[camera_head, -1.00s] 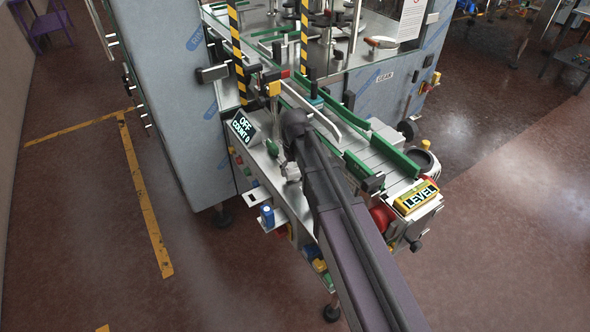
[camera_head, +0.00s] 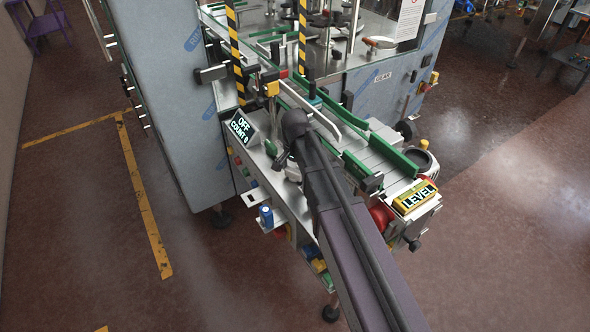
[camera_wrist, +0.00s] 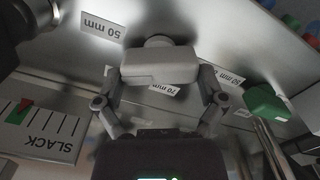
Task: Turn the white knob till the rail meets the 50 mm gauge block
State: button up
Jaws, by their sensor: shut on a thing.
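In the wrist view my gripper (camera_wrist: 160,88) has its two fingers closed on the sides of a pale, rounded bar with a round hub behind it. I take this to be the white knob (camera_wrist: 160,66). In the head view my arm mostly covers the gripper, and a pale part shows beside it. A tilted label reading 50 mm (camera_wrist: 103,24) is on the metal plate above the knob in the wrist view. I cannot make out the 50 mm gauge block itself. Green rails (camera_head: 367,172) run along the conveyor in the head view; contact with a block is not visible.
A SLACK scale (camera_wrist: 40,130) with red and green marks lies left in the wrist view. A green knob (camera_wrist: 265,103) is close on the right. The head view shows an OFF, COUNT 0 display (camera_head: 241,127), a yellow LEVEL box (camera_head: 415,198) and a tall grey cabinet (camera_head: 165,90).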

jog(key=m, duration=0.5)
jog(key=shift+w, duration=0.15)
jog(key=shift+d, duration=0.1)
dwell(0.4)
jog(key=o, duration=0.8)
